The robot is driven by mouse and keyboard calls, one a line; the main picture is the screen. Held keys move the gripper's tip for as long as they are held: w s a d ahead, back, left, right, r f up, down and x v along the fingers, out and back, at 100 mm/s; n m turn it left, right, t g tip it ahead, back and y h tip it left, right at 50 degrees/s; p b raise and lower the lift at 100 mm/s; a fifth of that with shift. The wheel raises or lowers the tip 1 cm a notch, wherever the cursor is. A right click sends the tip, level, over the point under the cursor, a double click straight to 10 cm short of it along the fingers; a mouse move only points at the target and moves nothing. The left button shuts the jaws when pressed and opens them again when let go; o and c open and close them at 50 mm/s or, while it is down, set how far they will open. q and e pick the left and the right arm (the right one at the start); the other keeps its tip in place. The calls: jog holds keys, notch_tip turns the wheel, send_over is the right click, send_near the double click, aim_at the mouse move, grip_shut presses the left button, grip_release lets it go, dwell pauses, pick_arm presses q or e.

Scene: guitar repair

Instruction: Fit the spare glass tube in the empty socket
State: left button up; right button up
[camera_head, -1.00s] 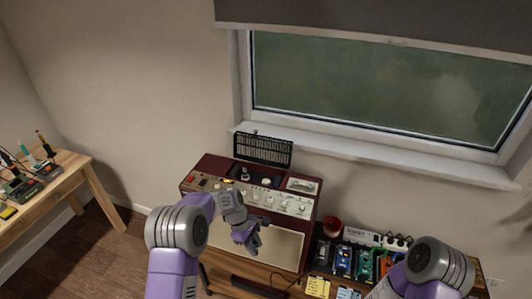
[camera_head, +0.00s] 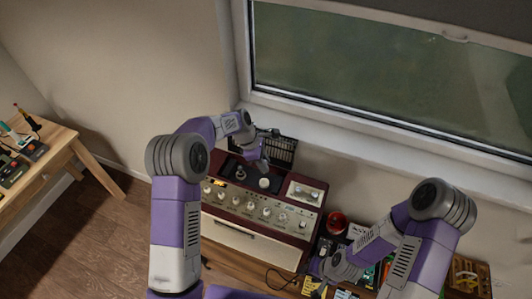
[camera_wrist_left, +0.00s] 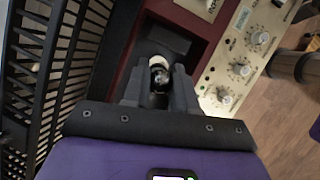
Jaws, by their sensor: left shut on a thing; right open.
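The dark red amplifier (camera_head: 300,234) stands on the bench with its top compartment open. My left gripper (camera_head: 262,164) is over the back of that compartment, fingers pointing down. In the left wrist view my left gripper (camera_wrist_left: 160,90) is shut on a small glass tube (camera_wrist_left: 160,76), with a pale ring at its far end. I cannot tell whether that ring is the tube's base or a socket, and the empty socket is not clearly visible. A round pale part (camera_head: 264,183) shows in the compartment. My right gripper (camera_head: 322,268) is open at the amplifier's right front.
A black grille (camera_head: 279,147) stands behind the compartment, close to my left gripper; it also shows in the left wrist view (camera_wrist_left: 40,80). A red round object (camera_head: 336,222) and small coloured boxes lie right of the amplifier. A side table (camera_head: 60,150) with tools is far left.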

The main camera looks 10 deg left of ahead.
pick_arm(q)
jog(key=shift+s+f+b, duration=0.35)
jog(key=shift+f, duration=0.05)
jog(key=shift+s+f+b, duration=0.1)
jog(key=shift+f+b, duration=0.2)
jog(key=f+b, duration=0.2)
jog(key=shift+w+f, duration=0.2)
jog(key=shift+f, duration=0.15)
jog(key=shift+f+b, duration=0.55)
jog(key=shift+f, duration=0.5)
jog(key=shift+p, duration=0.3)
jog(key=shift+f+b, duration=0.4)
jog(key=shift+f, duration=0.35)
dwell(0.3)
jog(key=o, duration=0.9)
